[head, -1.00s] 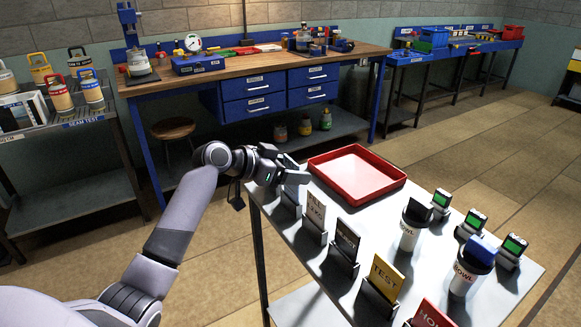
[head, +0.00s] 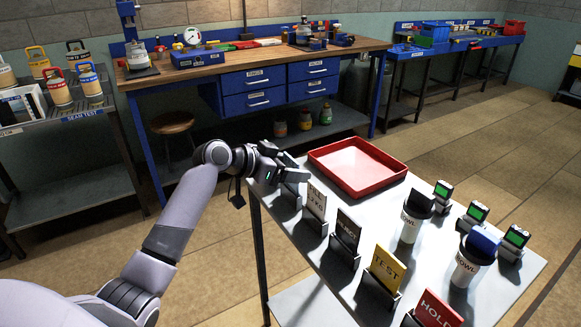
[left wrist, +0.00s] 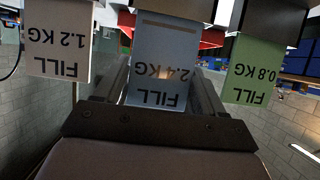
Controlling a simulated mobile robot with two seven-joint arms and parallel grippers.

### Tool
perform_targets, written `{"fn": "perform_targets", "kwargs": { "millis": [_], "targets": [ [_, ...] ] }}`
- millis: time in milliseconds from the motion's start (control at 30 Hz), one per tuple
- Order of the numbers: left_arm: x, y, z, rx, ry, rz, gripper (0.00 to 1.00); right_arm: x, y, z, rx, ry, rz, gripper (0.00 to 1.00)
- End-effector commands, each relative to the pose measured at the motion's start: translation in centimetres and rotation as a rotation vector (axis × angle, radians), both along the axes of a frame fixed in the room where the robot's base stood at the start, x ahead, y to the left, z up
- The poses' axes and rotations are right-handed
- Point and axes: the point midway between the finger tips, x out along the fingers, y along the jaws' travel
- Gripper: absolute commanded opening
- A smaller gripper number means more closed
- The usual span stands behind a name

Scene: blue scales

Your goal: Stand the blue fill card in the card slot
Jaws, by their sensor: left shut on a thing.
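The blue fill card (left wrist: 160,60), marked FILL 2.4 KG, shows upside down in the left wrist view, between the two fingers of my left gripper (left wrist: 160,92). The gripper is shut on it. The card's far end meets a dark grey block (left wrist: 185,8), apparently its stand; I cannot tell how deep it sits. In the head view my left gripper (head: 290,175) is at the table's left corner and hides the card. A white fill card (left wrist: 60,45) and a green fill card (left wrist: 250,68) flank it in the wrist view. My right gripper is not in view.
A row of stands holds the white card (head: 316,199), black card (head: 348,230), yellow TEST card (head: 388,268) and red HOLD card (head: 437,308). A red tray (head: 316,163) lies behind. Two BOWL cups (head: 410,228) and small green-screen devices (head: 476,212) stand right. The table middle is clear.

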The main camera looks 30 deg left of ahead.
Motion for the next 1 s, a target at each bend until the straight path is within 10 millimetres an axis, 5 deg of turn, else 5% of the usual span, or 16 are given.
{"fn": "perform_targets", "kwargs": {
  "millis": [900,933,1000],
  "targets": [
    [0.0,0.0,-1.4,0.000,0.000,0.000,0.40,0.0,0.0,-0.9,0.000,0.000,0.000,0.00],
    [0.0,0.0,-1.4,0.000,0.000,0.000,0.73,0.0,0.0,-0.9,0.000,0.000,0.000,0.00],
    [0.0,0.0,-1.4,0.000,0.000,0.000,0.95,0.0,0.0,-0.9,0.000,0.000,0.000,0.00]
  ]
}}
